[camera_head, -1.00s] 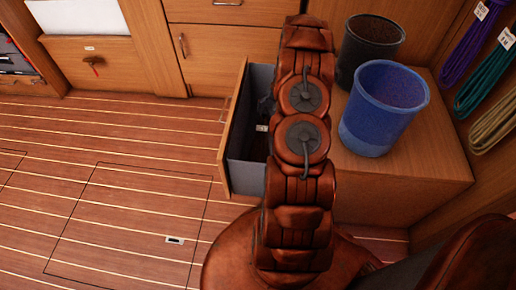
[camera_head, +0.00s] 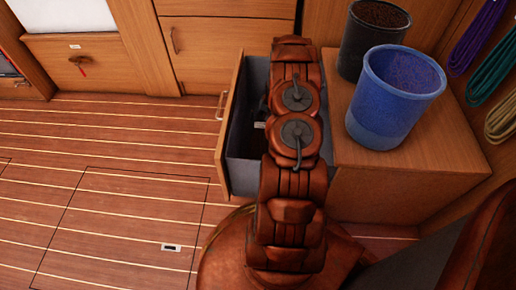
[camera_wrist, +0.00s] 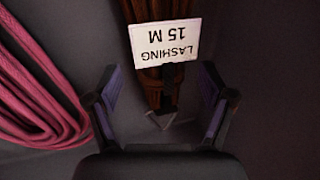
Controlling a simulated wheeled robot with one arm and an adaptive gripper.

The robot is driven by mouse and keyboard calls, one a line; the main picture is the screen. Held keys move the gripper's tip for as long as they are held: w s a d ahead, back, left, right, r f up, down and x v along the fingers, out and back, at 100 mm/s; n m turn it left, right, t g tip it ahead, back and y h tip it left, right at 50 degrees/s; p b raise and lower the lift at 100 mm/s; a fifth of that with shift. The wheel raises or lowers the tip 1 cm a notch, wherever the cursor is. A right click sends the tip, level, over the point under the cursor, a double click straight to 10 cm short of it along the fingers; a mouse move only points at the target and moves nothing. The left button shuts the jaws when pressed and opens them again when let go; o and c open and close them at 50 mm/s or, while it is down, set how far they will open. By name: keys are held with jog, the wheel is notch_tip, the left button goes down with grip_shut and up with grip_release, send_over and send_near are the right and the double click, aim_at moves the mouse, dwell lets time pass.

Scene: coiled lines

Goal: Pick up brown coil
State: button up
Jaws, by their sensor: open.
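The brown coil (camera_wrist: 158,12) shows at the top middle of the wrist view, with a white label (camera_wrist: 165,42) reading LASHING 15 M, upside down in the picture. Its lower end lies between the two fingers of my gripper (camera_wrist: 160,105), which is open. The fingers stand apart on either side of it, with a gap on each side. I cannot tell the depth between fingers and coil. In the head view my arm reaches over the open drawer (camera_head: 238,125); my gripper and the coil are hidden there.
A pink coil (camera_wrist: 40,90) lies left of my gripper in the wrist view. The head view shows a blue bucket (camera_head: 395,100) and a dark bucket (camera_head: 372,40) on the cabinet top right of the drawer. Purple (camera_head: 474,35), teal (camera_head: 492,75) and beige coils (camera_head: 503,118) hang at right.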

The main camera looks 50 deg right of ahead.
jog(key=shift+w+a+f, duration=0.1)
jog(key=shift+f, duration=0.55)
grip_shut()
